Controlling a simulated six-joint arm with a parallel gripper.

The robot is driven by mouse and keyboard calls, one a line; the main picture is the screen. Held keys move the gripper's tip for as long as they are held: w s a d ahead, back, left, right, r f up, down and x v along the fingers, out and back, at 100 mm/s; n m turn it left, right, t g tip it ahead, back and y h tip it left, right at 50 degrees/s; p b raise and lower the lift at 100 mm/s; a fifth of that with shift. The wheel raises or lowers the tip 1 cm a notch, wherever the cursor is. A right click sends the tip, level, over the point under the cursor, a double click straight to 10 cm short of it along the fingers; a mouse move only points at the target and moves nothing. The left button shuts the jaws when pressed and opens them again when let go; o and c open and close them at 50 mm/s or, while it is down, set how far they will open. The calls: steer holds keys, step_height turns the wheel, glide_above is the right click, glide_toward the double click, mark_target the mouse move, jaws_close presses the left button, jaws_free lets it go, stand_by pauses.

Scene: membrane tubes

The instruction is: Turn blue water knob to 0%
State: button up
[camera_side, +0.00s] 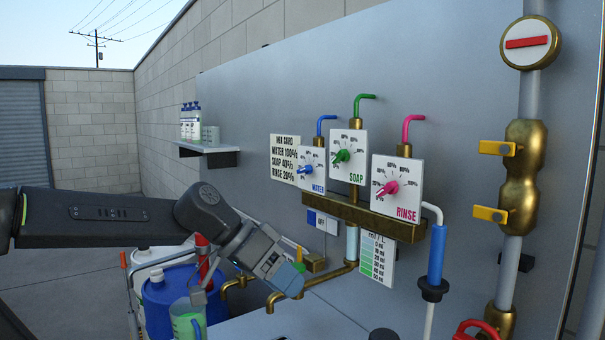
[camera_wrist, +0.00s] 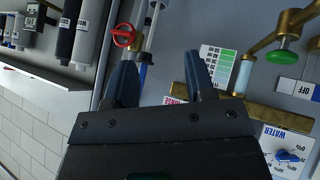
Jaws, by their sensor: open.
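The blue water knob (camera_side: 307,169) is on a white dial plate marked WATER, leftmost of three dials on the wall panel. The plate's small percent marks are hard to read, so I cannot tell its exact setting. In the wrist view the blue knob (camera_wrist: 288,156) is at the lower right, with its lettering turned over. My gripper (camera_side: 282,276) is below and left of the dial in the side view, apart from it. In the wrist view my gripper (camera_wrist: 162,80) has two dark fingers spread wide with nothing between them.
The green soap knob (camera_side: 342,156) and pink rinse knob (camera_side: 388,188) are to the right of the water dial. A brass shelf (camera_side: 366,217) runs beneath the dials. Brass taps (camera_side: 313,284) and a blue drum (camera_side: 165,301) are near my gripper. The mix card (camera_side: 284,158) hangs left.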

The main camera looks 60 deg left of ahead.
steer(key=o, duration=0.4)
steer(key=w+a+r+t, duration=0.1)
steer(key=w+a+r, duration=0.1)
steer(key=a, duration=0.1)
steer(key=w+a+r+n+t, duration=0.1)
steer(key=w+a+r+t, duration=0.1)
steer(key=w+a, duration=0.1)
steer(key=w+a+r+t, duration=0.2)
steer(key=w+a, duration=0.1)
steer(key=a, duration=0.1)
steer(key=shift+w+a+r+h, duration=0.2)
steer(key=shift+a+r+h, duration=0.1)
steer(key=n+t+y, duration=0.3)
steer(key=t+y, duration=0.2)
glide_toward(301, 172)
steer(key=w, duration=1)
steer(key=shift+w+d+f, duration=0.15)
steer(key=shift+w+f, duration=0.05)
steer(key=shift+w, duration=0.05)
steer(key=shift+c, duration=0.2)
steer(key=shift+n, duration=0.3)
steer(key=c, duration=0.9)
